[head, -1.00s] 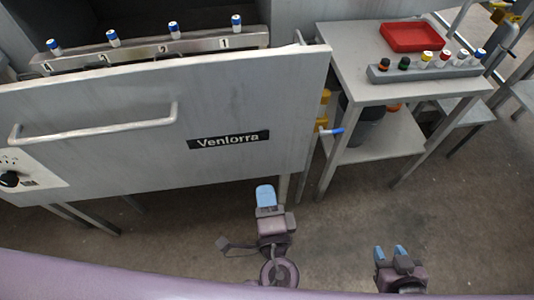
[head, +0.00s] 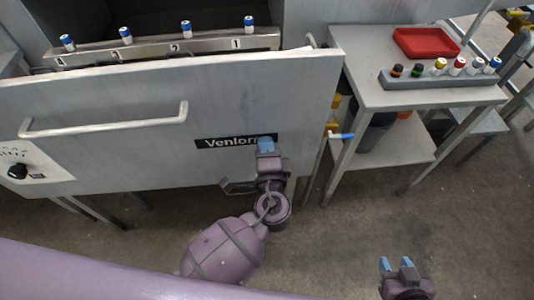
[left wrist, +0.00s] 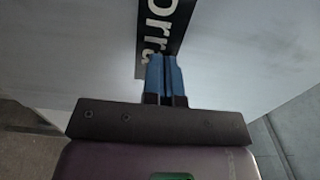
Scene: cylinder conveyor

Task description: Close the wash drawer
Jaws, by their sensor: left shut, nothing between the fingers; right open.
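The wash drawer (head: 110,95) is a large grey front panel with a bar handle (head: 105,122) and a black "Venlorra" label (head: 212,142). It stands pulled out, with a rack (head: 160,50) of several blue-and-white capped vials showing behind its top edge. My left gripper (head: 266,146) is shut and empty, in front of the panel at the right end of the label. In the left wrist view its blue fingertips (left wrist: 164,62) overlap the label's edge; I cannot tell whether they touch the panel. My right gripper (head: 397,265) is open and empty, low at the right above the floor.
A grey side table (head: 365,75) stands right of the drawer, with a red tray (head: 425,43) and a grey rack (head: 440,79) of several capped vials. A blue-handled valve (head: 341,136) sits between drawer and table. The floor in front is clear.

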